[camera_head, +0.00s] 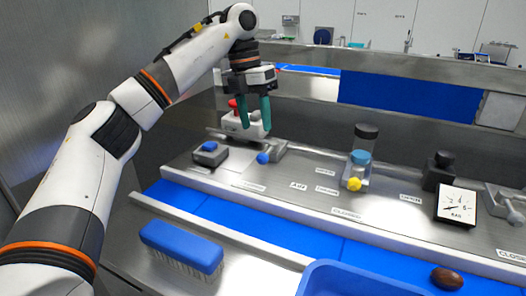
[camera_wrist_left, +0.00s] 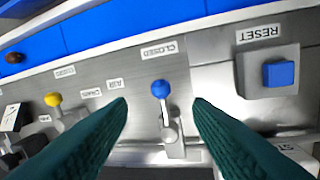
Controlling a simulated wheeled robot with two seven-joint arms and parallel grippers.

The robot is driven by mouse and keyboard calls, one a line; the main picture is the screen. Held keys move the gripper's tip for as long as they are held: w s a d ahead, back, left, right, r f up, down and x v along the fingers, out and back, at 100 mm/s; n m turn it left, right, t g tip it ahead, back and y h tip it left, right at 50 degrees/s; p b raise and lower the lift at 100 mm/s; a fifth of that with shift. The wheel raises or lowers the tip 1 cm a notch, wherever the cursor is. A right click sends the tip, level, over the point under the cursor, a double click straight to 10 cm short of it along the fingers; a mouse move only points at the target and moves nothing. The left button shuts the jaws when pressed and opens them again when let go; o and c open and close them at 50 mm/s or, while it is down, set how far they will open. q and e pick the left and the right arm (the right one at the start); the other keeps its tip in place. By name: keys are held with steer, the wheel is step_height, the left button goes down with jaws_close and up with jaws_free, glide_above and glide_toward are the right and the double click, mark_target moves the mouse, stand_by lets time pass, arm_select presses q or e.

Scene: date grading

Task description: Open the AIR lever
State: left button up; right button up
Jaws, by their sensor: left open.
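The AIR lever has a blue ball knob (camera_head: 263,158) on a short metal arm, fixed to a grey bracket on the steel panel. In the left wrist view the knob (camera_wrist_left: 161,89) points toward the CLOSED label (camera_wrist_left: 160,48), with the AIR label (camera_wrist_left: 113,84) beside it. My left gripper (camera_head: 255,126) is open with teal fingers pointing down, above and slightly behind the knob in the head view. In the left wrist view the knob appears between the two spread fingertips (camera_wrist_left: 160,104); no contact shows. My right gripper is not in view.
A blue RESET button (camera_head: 210,146) is left of the lever. A yellow knob (camera_head: 354,184) below a clear cylinder and a BAR gauge (camera_head: 457,205) are to the right. A blue brush (camera_head: 182,246), blue crate (camera_head: 355,283) and brown date (camera_head: 447,278) lie in front.

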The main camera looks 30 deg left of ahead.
arm_select(q)
steer(key=f, duration=0.2)
steer(key=d+f, duration=0.1)
steer(key=f, duration=0.2)
steer(key=f+p, duration=0.1)
steer(key=f, duration=0.2)
steer(key=shift+d, duration=0.25)
steer(key=shift+f, duration=0.1)
jaws_close()
